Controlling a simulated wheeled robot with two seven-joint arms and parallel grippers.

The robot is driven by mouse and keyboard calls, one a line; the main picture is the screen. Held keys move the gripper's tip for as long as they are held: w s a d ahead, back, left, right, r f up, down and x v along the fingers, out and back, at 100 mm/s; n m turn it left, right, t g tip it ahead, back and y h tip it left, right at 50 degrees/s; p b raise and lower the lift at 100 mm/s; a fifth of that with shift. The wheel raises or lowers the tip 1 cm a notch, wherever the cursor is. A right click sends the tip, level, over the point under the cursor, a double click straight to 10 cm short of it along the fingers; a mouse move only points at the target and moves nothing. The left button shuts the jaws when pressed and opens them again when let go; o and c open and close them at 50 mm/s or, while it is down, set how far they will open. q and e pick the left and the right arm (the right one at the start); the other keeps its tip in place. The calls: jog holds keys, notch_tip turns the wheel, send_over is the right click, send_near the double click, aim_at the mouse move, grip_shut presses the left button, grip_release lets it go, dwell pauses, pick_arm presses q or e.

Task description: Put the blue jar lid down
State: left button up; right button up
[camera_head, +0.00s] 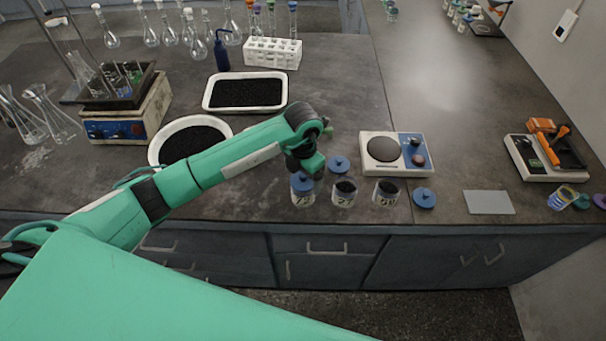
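My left gripper (308,165) points down just above and behind the leftmost jar (303,197). Its fingertips are too small and partly hidden to tell open or shut. A blue lid (302,182) is at the mouth of that jar, right below the gripper; I cannot tell whether the fingers touch it. A second blue lid (339,163) is on the bench just right of the gripper. A third blue lid (424,198) lies right of the jars. The middle jar (344,192) and the right jar (386,193) are open with dark contents. My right gripper is out of view.
A grey plate (488,202) lies to the right on the bench. A white bowl (161,147) and a white tray (208,102) of black grains are behind my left arm. The bench's front edge is close to the jars.

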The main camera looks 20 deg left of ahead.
pick_arm(q)
jog(key=shift+r+p, duration=0.45)
notch_tip(320, 180, up, 12)
jog(key=b, duration=0.3)
jog(key=shift+r+b, duration=0.15)
jog(key=shift+b, duration=0.2)
